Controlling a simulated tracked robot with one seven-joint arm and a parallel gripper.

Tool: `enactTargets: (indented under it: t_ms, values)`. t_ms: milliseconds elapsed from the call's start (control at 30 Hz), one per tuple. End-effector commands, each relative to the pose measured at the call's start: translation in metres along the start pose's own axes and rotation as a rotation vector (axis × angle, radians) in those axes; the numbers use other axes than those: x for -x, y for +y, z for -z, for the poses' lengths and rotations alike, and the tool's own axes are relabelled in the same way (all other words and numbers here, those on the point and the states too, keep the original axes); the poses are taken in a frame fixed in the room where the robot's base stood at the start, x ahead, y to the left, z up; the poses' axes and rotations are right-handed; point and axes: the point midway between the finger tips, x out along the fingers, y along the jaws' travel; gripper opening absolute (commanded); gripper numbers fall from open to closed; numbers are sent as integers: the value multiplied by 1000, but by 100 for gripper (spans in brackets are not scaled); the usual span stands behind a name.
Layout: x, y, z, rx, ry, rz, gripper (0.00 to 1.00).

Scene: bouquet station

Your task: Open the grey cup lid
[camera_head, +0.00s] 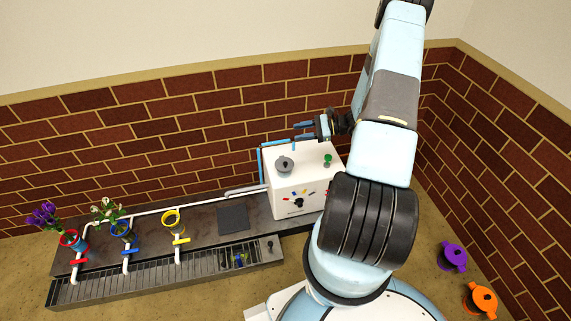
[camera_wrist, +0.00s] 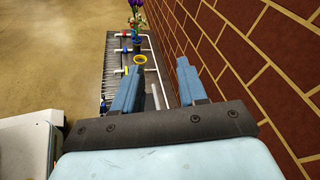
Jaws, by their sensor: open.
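The grey cup lid (camera_head: 285,164) with a small knob lies on top of the white box (camera_head: 299,205), toward its left side, and looks closed. My gripper (camera_head: 300,131) is above the back of the box, pointing left, with its blue fingers apart and nothing between them. It is apart from the lid. In the wrist view my gripper (camera_wrist: 160,85) shows two blue fingers spread wide, with pipes and the bench beyond. The grey lid is not seen in the wrist view.
A green knob (camera_head: 327,159) stands on the box's right top, and a dial (camera_head: 298,203) is on its front. Red (camera_head: 71,240), blue (camera_head: 121,230) and yellow (camera_head: 173,219) ring holders line the bench at left, the first two with flowers. Purple (camera_head: 453,257) and orange (camera_head: 481,300) lids lie at right. A brick wall is close behind.

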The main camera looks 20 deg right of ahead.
Motion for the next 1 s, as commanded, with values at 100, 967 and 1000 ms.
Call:
enactTargets:
  t_ms: [100,967,1000]
  values:
    - [4,13,37,-70,-26,91,42]
    - [9,104,204,-384,-104,574,42]
    - [7,102,204,-384,-104,574,42]
